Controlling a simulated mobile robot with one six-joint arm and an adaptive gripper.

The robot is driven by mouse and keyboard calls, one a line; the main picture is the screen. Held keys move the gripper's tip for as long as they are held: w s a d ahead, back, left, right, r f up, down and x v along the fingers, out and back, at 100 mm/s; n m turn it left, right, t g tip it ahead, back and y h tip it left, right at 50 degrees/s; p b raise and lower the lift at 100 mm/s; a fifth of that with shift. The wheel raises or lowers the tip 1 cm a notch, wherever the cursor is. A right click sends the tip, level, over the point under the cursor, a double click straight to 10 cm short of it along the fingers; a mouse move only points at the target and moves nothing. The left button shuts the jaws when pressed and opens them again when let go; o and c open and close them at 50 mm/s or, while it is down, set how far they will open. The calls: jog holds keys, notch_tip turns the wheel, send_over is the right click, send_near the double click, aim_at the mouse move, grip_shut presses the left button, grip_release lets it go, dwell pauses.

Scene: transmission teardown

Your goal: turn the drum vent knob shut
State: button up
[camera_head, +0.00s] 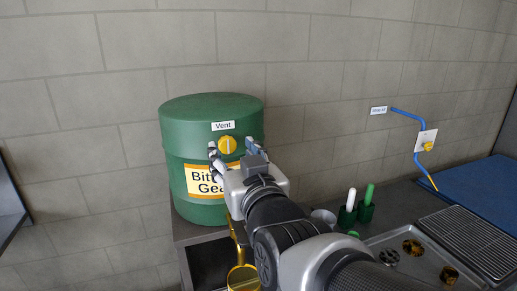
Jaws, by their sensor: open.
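The green drum (185,120) stands against the brick wall, left of the middle. Its yellow round vent knob (228,145) sits on the drum's side below a white "Vent" label (223,126). A light mark on the knob's face looks about upright. My gripper (231,147) is open in front of the drum, its fingers spread to the left and right of the knob. I cannot tell whether either finger touches the knob. My gripper's body hides part of the yellow drum label (200,180).
A yellow container (243,278) is below my gripper. Green holders (356,211) with a white and a green stick stand right of my arm. A metal tray (415,243) holds several parts. A blue hose (419,150) hangs on the wall, with a blue mat (480,185) at right.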

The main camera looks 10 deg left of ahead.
aim_at(228, 145)
jog(key=shift+x, duration=2.15)
jog(key=c, duration=1)
jog(key=shift+c, duration=0.2)
